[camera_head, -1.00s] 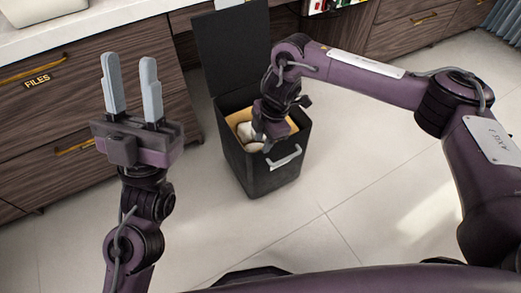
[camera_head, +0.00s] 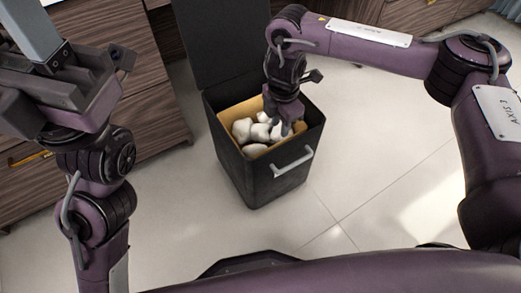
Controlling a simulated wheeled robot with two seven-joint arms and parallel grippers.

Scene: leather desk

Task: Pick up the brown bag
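A tan-brown bag (camera_head: 236,110) lines the inside of an open black bin (camera_head: 250,180) and holds several white crumpled lumps (camera_head: 254,132). My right gripper (camera_head: 285,127) points down into the bin's mouth, at the right side of the lumps. Its fingertips are small and partly hidden, so I cannot tell whether they are open or touch anything. My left gripper (camera_head: 36,30) is raised at the upper left, away from the bin. One grey finger shows, cut by the top edge.
The bin's raised lid (camera_head: 215,45) stands behind its mouth, and a grey handle (camera_head: 293,161) is on its front. Dark wooden drawers (camera_head: 150,110) stand behind at the left. Pale tiled floor (camera_head: 370,180) is clear at the right.

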